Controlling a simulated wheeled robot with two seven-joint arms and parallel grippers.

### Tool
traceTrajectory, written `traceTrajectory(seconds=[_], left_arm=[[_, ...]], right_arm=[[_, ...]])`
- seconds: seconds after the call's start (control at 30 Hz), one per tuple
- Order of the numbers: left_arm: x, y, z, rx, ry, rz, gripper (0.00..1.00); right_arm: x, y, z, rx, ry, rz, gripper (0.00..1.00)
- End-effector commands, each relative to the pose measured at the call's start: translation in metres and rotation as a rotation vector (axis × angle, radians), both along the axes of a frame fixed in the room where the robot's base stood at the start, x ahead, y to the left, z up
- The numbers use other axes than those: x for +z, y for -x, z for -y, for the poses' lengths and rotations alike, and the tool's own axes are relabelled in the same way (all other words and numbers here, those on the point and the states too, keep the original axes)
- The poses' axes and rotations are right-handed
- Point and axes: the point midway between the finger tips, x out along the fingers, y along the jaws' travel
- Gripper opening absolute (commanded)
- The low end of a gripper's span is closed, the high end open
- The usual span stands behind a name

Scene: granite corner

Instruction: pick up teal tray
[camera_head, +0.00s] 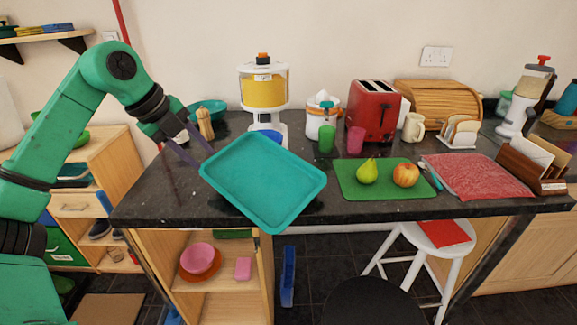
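The teal tray (262,180) is a shallow rectangle with rounded corners and a raised rim. It is tilted with its empty inner face towards me, in front of the left part of the dark counter, and its lowest corner shows below the counter's front edge. It appears held clear of the counter. My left gripper (204,161) comes in from the left, with its two dark fingers at the tray's left corner, and looks shut on the rim there. The exact finger contact is small and hard to see. My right gripper is not in view.
Behind the tray on the counter (150,204) stand a yellow-filled blender (264,90), a pepper mill (205,123) and a teal bowl (213,107). To the right are green and pink cups, a red toaster (373,110) and a green mat (350,187) with fruit. A white stool (412,238) stands in front.

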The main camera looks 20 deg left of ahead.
Motion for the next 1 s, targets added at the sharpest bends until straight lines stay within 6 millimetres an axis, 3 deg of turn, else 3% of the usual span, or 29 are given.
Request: traceTrajectory(seconds=[0.07,0.13,0.3,0.43,0.7,0.97,1.0], left_arm=[[-0.007,0.002,-0.005,0.023,-0.010,-0.020,0.39],[-0.022,-0.003,-0.002,0.021,-0.008,-0.023,0.39],[-0.062,-0.022,0.006,0.017,-0.008,-0.021,0.39],[-0.080,-0.032,0.010,0.014,-0.007,-0.019,0.39],[-0.120,-0.049,0.019,0.012,-0.006,-0.019,0.39],[-0.130,-0.054,0.021,0.013,-0.007,-0.016,0.39],[-0.130,-0.054,0.021,0.013,-0.007,-0.016,0.35]], right_arm=[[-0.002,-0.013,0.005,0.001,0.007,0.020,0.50],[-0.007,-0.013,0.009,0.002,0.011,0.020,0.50],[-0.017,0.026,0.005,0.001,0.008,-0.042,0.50],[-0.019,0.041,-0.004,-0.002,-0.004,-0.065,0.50],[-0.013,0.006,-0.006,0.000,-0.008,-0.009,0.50],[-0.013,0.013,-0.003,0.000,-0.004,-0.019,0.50],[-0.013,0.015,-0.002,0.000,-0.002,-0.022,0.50]])
